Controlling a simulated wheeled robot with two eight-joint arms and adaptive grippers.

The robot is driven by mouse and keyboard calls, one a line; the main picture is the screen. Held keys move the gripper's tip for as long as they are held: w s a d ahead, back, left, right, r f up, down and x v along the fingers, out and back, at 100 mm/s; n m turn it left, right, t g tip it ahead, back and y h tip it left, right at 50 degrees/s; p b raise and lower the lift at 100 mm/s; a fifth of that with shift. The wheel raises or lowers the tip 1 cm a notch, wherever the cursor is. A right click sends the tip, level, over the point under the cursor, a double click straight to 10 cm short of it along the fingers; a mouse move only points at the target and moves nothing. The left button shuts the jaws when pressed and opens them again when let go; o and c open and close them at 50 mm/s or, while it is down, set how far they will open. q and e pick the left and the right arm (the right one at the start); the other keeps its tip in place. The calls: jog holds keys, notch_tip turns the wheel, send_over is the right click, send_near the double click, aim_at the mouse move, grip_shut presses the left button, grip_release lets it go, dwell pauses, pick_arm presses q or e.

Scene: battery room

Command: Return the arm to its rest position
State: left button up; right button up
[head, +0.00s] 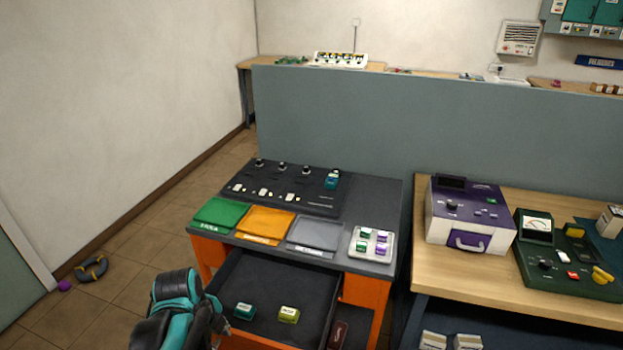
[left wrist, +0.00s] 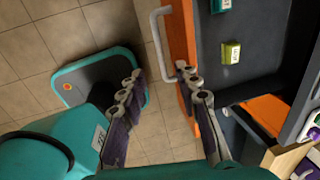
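My left arm comes in at the bottom of the head view, and its teal and black gripper end is beside the left front of an open drawer (head: 275,275). In the left wrist view my left gripper (left wrist: 160,76) has its two fingers spread wide, with floor tiles and nothing held between them. Its right fingertip is close to the white handle (left wrist: 156,40) on the orange drawer front; I cannot tell whether they touch. A teal block (head: 245,311) and a yellow-green block (head: 289,315) lie in the drawer. My right gripper is not in view.
The orange workbench (head: 375,268) carries green, orange and grey mats, a black panel (head: 285,190) and a white tray (head: 390,254) of small blocks. A wooden table (head: 540,295) with devices stands right. A grey partition (head: 440,125) rises behind.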

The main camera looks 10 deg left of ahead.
pick_arm(q)
jog(key=d+r+n+t, duration=0.2)
jog(key=d+n, duration=0.4)
jog(key=n, duration=0.3)
jog(key=d+r+n+t, duration=0.3)
jog(key=d+n, duration=0.3)
jog(key=n, duration=0.3)
jog(key=shift+d+n, duration=0.25)
jog(key=shift+n, duration=0.15)
